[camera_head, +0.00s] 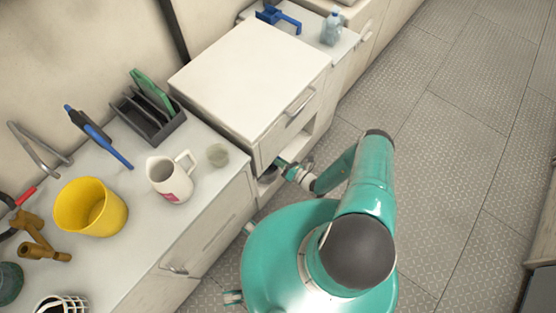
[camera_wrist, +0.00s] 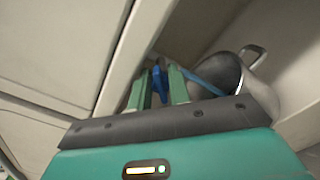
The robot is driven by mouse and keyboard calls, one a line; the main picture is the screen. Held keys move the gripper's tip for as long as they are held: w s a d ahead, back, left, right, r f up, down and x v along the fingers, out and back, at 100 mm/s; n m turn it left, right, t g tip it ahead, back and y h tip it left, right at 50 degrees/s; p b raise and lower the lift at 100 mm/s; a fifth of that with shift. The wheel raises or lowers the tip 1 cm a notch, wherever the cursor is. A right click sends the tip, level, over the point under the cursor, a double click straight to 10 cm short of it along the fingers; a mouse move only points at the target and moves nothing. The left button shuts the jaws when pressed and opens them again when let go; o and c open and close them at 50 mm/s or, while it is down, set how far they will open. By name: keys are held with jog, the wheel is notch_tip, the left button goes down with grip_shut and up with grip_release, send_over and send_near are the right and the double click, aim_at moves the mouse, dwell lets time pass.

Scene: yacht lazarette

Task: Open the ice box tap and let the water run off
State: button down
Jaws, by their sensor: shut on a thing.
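The ice box (camera_head: 250,75) is a white, lidded box with a bar handle on its front, standing between the counters in the head view. My gripper (camera_head: 281,166) reaches in low at its front, beneath the box. In the wrist view my gripper (camera_wrist: 158,88) has its two green fingers closed on a blue piece, which looks like the tap lever (camera_wrist: 157,80). A blue strip continues to the right behind the right finger. A grey metal pot (camera_wrist: 221,70) stands just right of the fingers. The tap body is mostly hidden, and no running water can be seen.
The left counter (camera_head: 130,205) holds a yellow bucket (camera_head: 92,207), a white jug (camera_head: 170,178), a dark rack (camera_head: 150,115) and several tools. A blue tool (camera_head: 278,17) and a bottle (camera_head: 331,27) stand behind the box. The floor (camera_head: 440,130) at right is clear.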

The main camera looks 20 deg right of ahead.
jog(key=n, duration=0.4)
jog(key=shift+r+n, duration=0.1)
jog(key=shift+n, duration=0.2)
jog(key=shift+s+n, duration=0.1)
jog(key=shift+n, duration=1.9)
jog(key=c, duration=1.6)
grip_release()
jog(key=shift+s, duration=0.1)
jog(key=v, duration=1.3)
jog(key=shift+s+d, duration=0.2)
jog(key=shift+s, duration=0.05)
